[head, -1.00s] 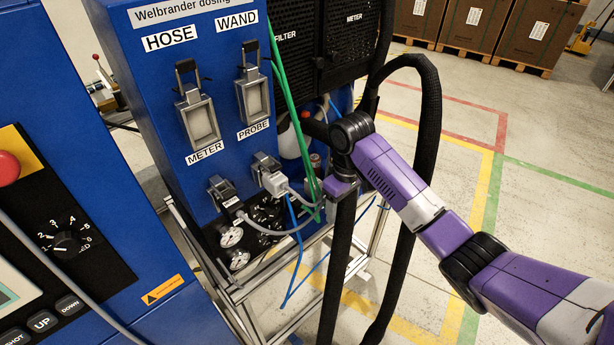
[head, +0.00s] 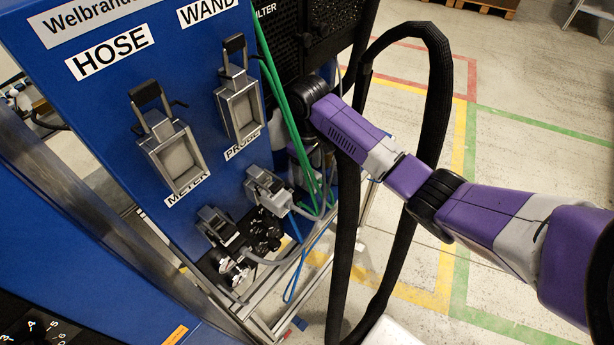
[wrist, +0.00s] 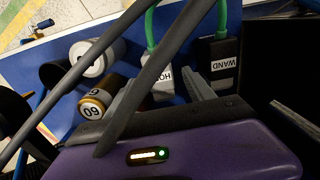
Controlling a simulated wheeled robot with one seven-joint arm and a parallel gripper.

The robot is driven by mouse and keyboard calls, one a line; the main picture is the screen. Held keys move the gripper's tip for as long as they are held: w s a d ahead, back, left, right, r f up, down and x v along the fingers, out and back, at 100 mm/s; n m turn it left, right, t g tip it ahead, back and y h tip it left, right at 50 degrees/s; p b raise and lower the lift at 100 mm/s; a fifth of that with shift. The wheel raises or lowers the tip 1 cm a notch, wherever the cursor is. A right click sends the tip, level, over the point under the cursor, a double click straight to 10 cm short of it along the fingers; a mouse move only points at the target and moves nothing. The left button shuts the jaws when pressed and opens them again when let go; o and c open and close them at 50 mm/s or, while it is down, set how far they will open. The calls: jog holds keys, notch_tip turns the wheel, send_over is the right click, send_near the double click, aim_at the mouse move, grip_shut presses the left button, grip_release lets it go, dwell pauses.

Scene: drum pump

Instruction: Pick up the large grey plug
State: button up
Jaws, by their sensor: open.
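In the wrist view, my gripper (wrist: 160,90) is open, with its two grey fingers spread and pointing away from the camera. A pale grey block on a green lead, with a label partly reading HO (wrist: 164,78), shows between and beyond the fingers. It may be the large grey plug, and I cannot tell whether the fingers touch it. A dark block labelled WAND (wrist: 221,66) is right of it, also on a green lead. In the head view, a grey connector with a grey cable (head: 268,190) sits under PROBE. A darker one (head: 217,226) sits under METER. My gripper is hidden there.
A thick black hose (head: 432,130) loops beside my arm. Green leads (head: 280,95) hang down the blue cabinet (head: 100,110). In the wrist view, dark bars cross in front, and a cylinder with a round number label (wrist: 95,108) is near the left finger. Open floor lies right.

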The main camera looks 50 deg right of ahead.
aim_at(308, 172)
jog(key=shift+s+f+p, duration=0.15)
jog(key=shift+f+p, duration=0.2)
jog(key=shift+f, duration=1.75)
jog(key=shift+c, duration=0.2)
grip_shut()
